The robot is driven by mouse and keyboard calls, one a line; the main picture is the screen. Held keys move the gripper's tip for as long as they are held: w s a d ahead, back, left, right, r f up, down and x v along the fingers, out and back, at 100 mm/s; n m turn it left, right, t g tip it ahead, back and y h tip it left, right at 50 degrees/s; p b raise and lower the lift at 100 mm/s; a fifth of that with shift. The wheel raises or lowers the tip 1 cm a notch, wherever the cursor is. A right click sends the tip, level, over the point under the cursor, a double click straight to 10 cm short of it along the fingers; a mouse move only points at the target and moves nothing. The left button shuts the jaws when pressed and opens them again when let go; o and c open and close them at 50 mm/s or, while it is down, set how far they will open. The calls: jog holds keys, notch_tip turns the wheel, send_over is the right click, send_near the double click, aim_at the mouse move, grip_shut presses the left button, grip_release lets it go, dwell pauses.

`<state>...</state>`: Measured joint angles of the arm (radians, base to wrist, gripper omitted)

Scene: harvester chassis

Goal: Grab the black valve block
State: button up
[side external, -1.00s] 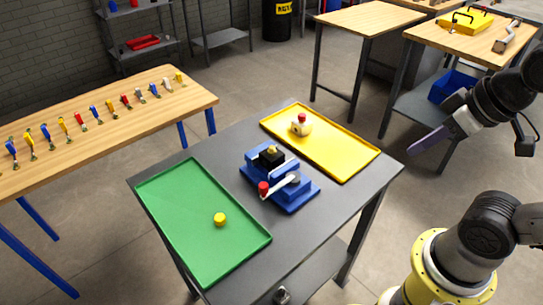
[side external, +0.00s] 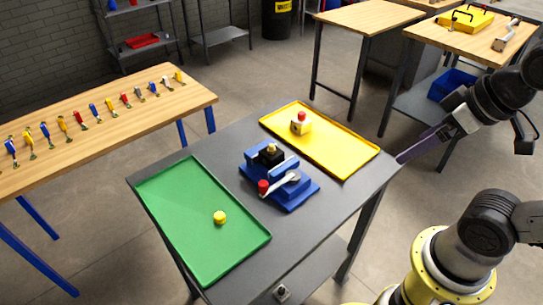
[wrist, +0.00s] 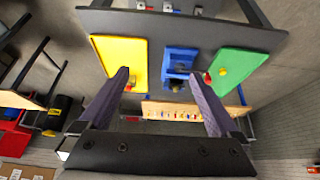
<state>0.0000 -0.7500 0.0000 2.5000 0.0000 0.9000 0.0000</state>
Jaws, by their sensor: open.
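The black valve block (side external: 268,155) sits in a blue vise-like fixture (side external: 297,195) in the middle of the grey table. A small pale-yellow part shows on top of the block. The fixture has a silver lever with a red knob. In the wrist view the block is a small dark shape (wrist: 177,87) at the near end of the blue fixture (wrist: 180,56). My gripper (side external: 402,159) is in the air by the table's right corner, well away from the block. In the wrist view its two long fingers (wrist: 159,78) are apart with nothing held between them.
A yellow tray (side external: 345,165) holding a cream part with a red top (side external: 300,123) lies behind the fixture. A green tray (side external: 180,225) holding a yellow round part (side external: 219,217) lies to the left. A wooden bench (side external: 110,122) with several coloured tools stands farther left.

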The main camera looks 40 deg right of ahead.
dwell(0.3)
jog(key=w+a+r+n+g, duration=0.2)
jog(key=w+r+n, duration=0.8)
jog(key=w+n, duration=0.25)
jog(key=n+g, duration=0.4)
jog(key=n, duration=0.2)
send_over(271, 145)
jog(key=shift+m, duration=0.25)
notch_tip(271, 145, down, 20)
jog(key=shift+w+a+f, duration=0.15)
jog(key=shift+f, duration=0.1)
jog(key=shift+s+d+f, duration=0.1)
jog(key=shift+f, duration=1.45)
jog(key=shift+s+d+f, duration=0.1)
jog(key=shift+f, duration=1.45)
jog(key=shift+r, duration=0.1)
grip_shut()
